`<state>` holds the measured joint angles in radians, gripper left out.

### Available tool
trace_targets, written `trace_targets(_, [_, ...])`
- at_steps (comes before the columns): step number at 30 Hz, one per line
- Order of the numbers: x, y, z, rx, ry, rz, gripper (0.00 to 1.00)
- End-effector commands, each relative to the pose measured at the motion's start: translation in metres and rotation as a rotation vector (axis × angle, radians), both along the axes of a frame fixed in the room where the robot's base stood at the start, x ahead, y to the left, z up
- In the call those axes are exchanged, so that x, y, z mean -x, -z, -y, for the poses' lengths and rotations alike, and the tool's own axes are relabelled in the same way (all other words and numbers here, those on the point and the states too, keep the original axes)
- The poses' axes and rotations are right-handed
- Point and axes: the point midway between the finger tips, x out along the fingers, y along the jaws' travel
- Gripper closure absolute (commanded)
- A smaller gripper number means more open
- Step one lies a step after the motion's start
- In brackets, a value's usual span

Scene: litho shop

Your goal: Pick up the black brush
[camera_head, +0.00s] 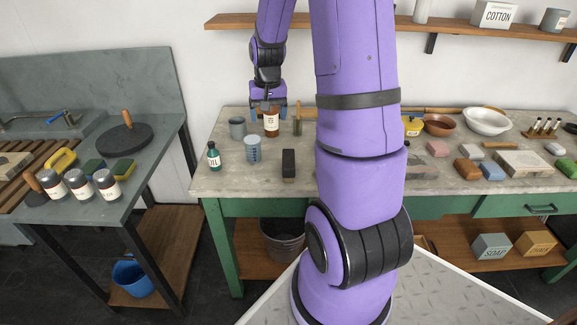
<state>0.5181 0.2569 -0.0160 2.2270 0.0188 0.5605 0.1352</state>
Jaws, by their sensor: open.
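My gripper (268,114) hangs pointing down over the back left of the stone-topped workbench (225,180). Its blue fingers are spread apart. A brown bottle with a white label (271,123) shows just below and between the fingers; I cannot tell whether it is in front of them or between them. A dark, oblong block-like thing (289,164) lies nearer the bench's front edge, apart from the gripper; it may be the black brush, but no bristles show. A thin wooden-handled thing with a dark green lower part (298,120) stands just right of the gripper.
A grey metal cup (237,128), a green bottle (214,156) and a blue-grey beaker (253,149) stand on the bench's left. My arm hides the bench's middle. Bowls, blocks and a white bowl (487,121) crowd the right. A wooden shelf (235,21) runs above.

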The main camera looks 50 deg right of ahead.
Motion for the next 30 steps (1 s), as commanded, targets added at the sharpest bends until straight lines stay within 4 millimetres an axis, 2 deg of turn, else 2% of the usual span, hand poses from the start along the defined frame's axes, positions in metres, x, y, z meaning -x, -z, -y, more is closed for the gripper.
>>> trace_targets(1, [0.001, 0.019, 0.014, -0.011, 0.031, -0.020, 0.23])
trace_targets(3, [0.001, 0.041, 0.030, -0.022, 0.069, -0.037, 0.23])
trace_targets(6, [0.005, 0.069, 0.050, -0.035, 0.117, -0.057, 0.23])
trace_targets(10, [0.009, 0.095, 0.067, -0.047, 0.159, -0.075, 0.23])
trace_targets(17, [0.012, 0.118, 0.076, -0.054, 0.182, -0.085, 0.23])
trace_targets(24, [0.012, 0.152, 0.075, -0.054, 0.180, -0.086, 0.23])
trace_targets(30, [0.012, 0.165, 0.075, -0.053, 0.180, -0.083, 0.23])
